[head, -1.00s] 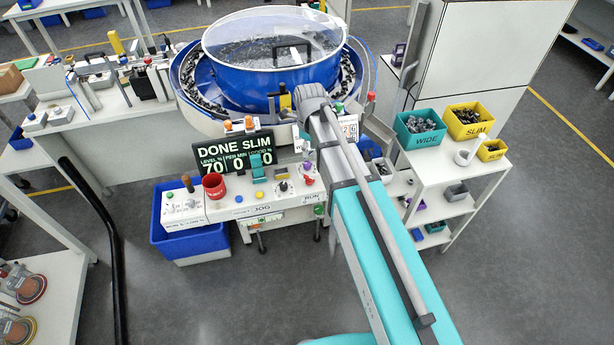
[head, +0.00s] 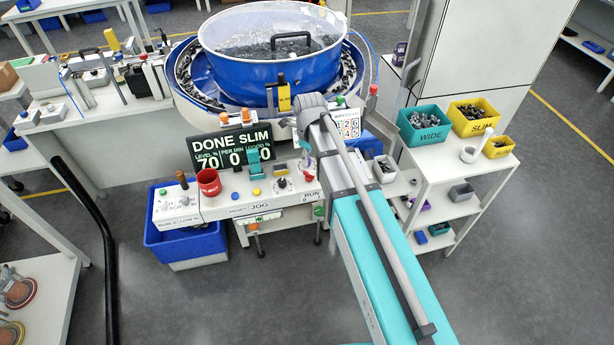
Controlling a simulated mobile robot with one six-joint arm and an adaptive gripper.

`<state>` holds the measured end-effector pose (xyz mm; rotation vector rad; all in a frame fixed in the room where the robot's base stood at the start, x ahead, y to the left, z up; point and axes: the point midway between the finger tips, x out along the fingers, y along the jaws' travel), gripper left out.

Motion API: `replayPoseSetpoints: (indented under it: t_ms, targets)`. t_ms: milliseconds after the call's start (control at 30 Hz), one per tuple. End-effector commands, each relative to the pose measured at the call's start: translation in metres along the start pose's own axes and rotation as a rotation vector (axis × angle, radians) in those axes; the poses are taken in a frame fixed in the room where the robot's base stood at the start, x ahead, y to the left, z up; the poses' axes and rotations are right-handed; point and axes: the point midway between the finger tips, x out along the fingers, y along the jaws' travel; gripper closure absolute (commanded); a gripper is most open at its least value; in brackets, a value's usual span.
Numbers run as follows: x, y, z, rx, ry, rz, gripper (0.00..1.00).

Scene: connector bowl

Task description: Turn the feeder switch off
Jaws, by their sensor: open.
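The feeder is a blue bowl (head: 270,72) with a clear cover, and its white control panel (head: 232,203) stands in front. The panel carries a teal block-like control (head: 254,160), a black rotary knob (head: 282,183), and yellow and blue buttons. A smaller box (head: 176,207) at its left has an upright dark lever (head: 182,180) and small dials. I cannot tell which control is the feeder switch or its position. A display (head: 232,148) reads DONE SLIM, 70, 0, 0. My arm reaches over the panel's right side; my gripper is hidden beyond its wrist.
A red cup (head: 209,182) stands on the panel's left part. A blue bin (head: 186,246) is on the floor below. At right, a shelf unit (head: 445,202) holds a teal WIDE bin (head: 424,126) and a yellow SLIM bin (head: 474,117). The floor in front is clear.

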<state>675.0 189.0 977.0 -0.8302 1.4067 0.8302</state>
Motion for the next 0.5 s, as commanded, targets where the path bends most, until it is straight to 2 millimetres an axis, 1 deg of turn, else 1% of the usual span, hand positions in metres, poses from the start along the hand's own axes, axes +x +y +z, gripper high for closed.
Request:
replayPoseSetpoints:
  t_ms: [33, 500]
  targets:
    - [0.008, 0.000, 0.000, 0.000, 0.000, 0.000, 0.51]
    - [0.044, 0.000, 0.000, 0.000, 0.000, 0.000, 0.51]
